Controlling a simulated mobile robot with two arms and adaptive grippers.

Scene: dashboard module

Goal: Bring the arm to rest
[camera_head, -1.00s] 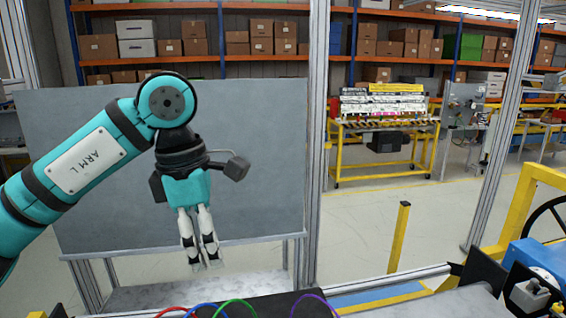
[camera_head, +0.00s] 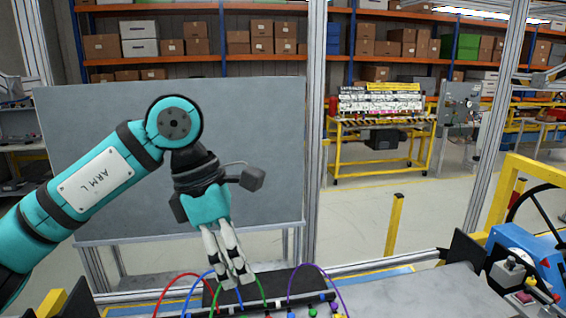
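My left arm (camera_head: 97,182), teal and black with an "ARM L" label, comes in from the left and bends down at the elbow joint. My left gripper (camera_head: 236,280) points downward with its two pale fingers close together. Nothing is visibly held in it. From this angle I cannot tell whether the fingers are shut. Its tips appear in front of or over a black module (camera_head: 270,285) with red, blue, green and purple looped wires at the bottom of the view. I cannot tell whether they touch it. My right arm and gripper are not in view.
A large grey panel (camera_head: 270,140) stands behind the arm, beside an upright metal post (camera_head: 315,140). A yellow post (camera_head: 394,224) and blue and yellow equipment (camera_head: 535,255) stand at right. Shelving with boxes and a yellow workbench (camera_head: 345,150) are farther back.

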